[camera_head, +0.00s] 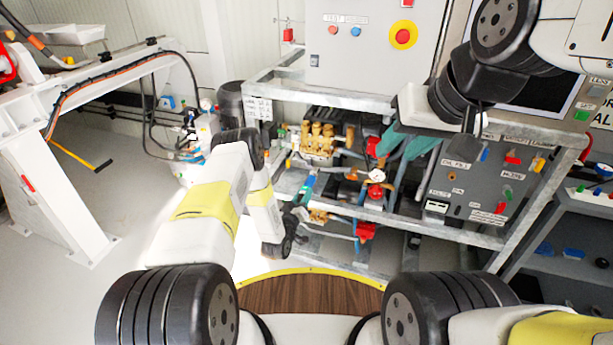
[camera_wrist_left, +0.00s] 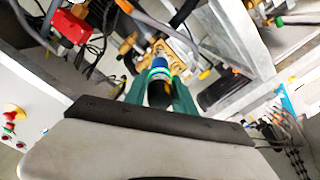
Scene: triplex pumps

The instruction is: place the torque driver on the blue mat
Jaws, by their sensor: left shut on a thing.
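My left gripper (camera_head: 303,194) is in front of the pump frame, low and near the middle of the head view. In the left wrist view, its teal fingers (camera_wrist_left: 160,92) are shut on the torque driver (camera_wrist_left: 158,72), which has a blue end, pale and green bands and a dark body. Only a small blue-green part of the held driver seems to show in the head view. My right gripper (camera_head: 404,146) is higher and to the right, with teal fingers apart and nothing seen between them. I cannot make out the blue mat in either view.
The metal pump frame (camera_head: 480,241) holds brass valves (camera_head: 318,138), hoses and red parts close behind my grippers. A grey control panel (camera_head: 480,180) is on its right. A shelf (camera_head: 575,213) with small parts stands at the far right. Open floor (camera_head: 75,285) lies at the left.

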